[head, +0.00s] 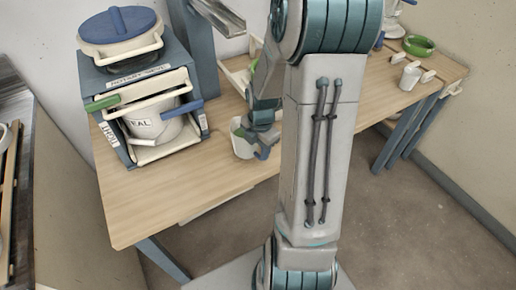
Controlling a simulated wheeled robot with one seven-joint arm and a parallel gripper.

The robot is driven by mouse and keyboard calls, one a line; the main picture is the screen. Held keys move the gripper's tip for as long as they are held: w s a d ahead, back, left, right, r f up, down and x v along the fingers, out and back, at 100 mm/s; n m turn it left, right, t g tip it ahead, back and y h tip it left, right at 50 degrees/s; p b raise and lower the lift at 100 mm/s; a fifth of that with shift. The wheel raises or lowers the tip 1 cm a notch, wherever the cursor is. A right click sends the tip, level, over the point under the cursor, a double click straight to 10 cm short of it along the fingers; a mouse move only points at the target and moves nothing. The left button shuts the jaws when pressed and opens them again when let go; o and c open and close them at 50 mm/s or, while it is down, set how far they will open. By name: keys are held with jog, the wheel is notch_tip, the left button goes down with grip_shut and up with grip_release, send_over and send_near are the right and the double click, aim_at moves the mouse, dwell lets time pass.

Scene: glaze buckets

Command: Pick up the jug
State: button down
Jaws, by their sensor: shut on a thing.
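A pale jug (242,150) is near the middle of the wooden table, right of the blue-grey rack. My gripper (260,142) comes down at the jug's right side and is shut on it. My arm covers part of the area just right of the jug. I cannot tell whether the jug's base touches the table.
A blue-grey rack (122,74) holds a labelled bucket (154,124), with a lidded bucket (118,30) on top. A smaller white cup (410,78) and a green ring (419,45) are at the far right. The table's front left (150,205) is clear.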

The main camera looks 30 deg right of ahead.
notch_tip(320, 180, up, 16)
jog(key=shift+p, duration=0.4)
dwell(0.6)
jog(key=shift+r, duration=0.2)
dwell(1.1)
